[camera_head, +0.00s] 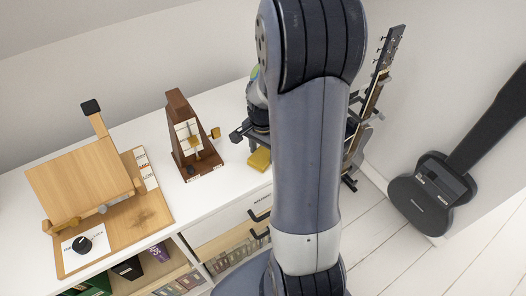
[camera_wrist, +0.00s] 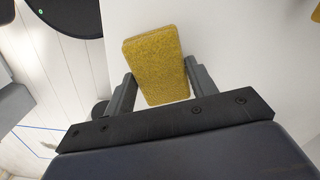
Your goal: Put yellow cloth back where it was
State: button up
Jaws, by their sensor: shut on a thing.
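The yellow cloth (camera_head: 259,160) looks like a folded, flat-sided block. In the head view it shows at the right end of the white cabinet top, just below my gripper (camera_head: 252,142). In the wrist view the cloth (camera_wrist: 158,65) sits between the two fingers of my gripper (camera_wrist: 160,88), which is shut on it. Whether the cloth touches the cabinet top cannot be told. My arm hides part of the gripper in the head view.
A wooden metronome (camera_head: 187,135) stands left of my gripper on the cabinet top (camera_head: 222,180). A wooden board with a tilted panel (camera_head: 80,180) is farther left. A guitar (camera_head: 378,85) stands behind my arm. A black case (camera_head: 430,195) leans on the right wall.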

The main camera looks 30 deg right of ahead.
aim_at(263, 154)
jog(key=shift+f, duration=0.3)
jog(key=o, duration=0.9)
jog(key=shift+r, duration=0.1)
notch_tip(263, 154, up, 12)
jog(key=shift+p, duration=0.45)
notch_tip(263, 154, down, 12)
jog(key=shift+b, duration=0.45)
jog(key=shift+r, duration=1.9)
